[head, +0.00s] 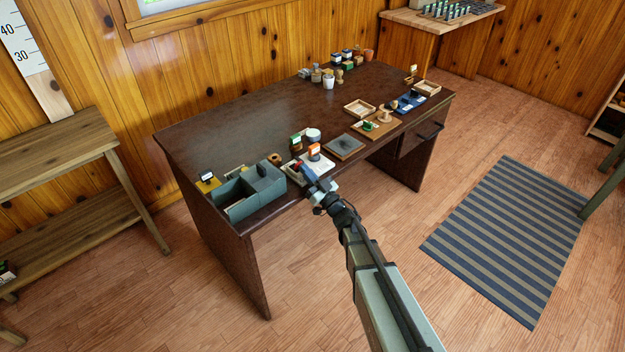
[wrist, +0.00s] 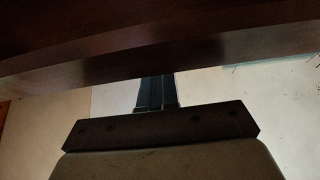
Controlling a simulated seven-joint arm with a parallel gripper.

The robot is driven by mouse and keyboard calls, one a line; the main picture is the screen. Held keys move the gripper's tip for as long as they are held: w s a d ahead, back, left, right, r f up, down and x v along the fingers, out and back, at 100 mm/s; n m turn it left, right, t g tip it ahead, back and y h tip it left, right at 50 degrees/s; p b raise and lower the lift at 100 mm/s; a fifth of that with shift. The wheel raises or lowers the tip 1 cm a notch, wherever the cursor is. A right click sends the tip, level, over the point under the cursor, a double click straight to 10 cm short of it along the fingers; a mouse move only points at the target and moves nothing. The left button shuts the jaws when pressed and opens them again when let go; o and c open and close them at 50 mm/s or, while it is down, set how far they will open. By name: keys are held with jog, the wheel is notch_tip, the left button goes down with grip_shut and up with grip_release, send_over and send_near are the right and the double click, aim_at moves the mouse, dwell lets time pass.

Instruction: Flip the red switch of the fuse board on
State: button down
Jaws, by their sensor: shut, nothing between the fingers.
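A small pale board (head: 322,166), which looks like the fuse board, lies near the front edge of the dark desk (head: 240,122). A small red part (head: 297,167) shows at its left, just beside my fingertips. I cannot tell the switch's position at this size. My gripper (head: 307,172) is shut and empty at the board's near left side, and hides part of it. In the wrist view my shut fingers (wrist: 155,92) point at a pale surface, under a dark brown band across the top. The red switch does not show there.
A grey-green open box (head: 239,196) stands close to the left of my gripper. An orange-topped block (head: 314,151), a green block (head: 295,141) and a white round jar (head: 313,135) stand behind. A grey square plate (head: 345,146) lies to the right.

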jog(key=shift+w+a+r, duration=0.1)
jog(key=shift+a, duration=0.05)
jog(key=shift+w+a+r+g+h, duration=0.1)
jog(key=shift+r+g+h, duration=0.25)
jog(key=shift+g+h, duration=0.15)
dwell(0.4)
jog(key=shift+r+g+h, duration=0.2)
jog(key=shift+g+h, duration=0.1)
jog(key=shift+w+a+r+g+h, duration=0.4)
jog(key=shift+g+h, duration=0.4)
jog(key=shift+w+a+r, duration=0.3)
jog(key=shift+w+a, duration=0.15)
jog(key=s+d+r, duration=0.5)
jog(key=s+d, duration=0.4)
jog(key=shift+r, duration=0.35)
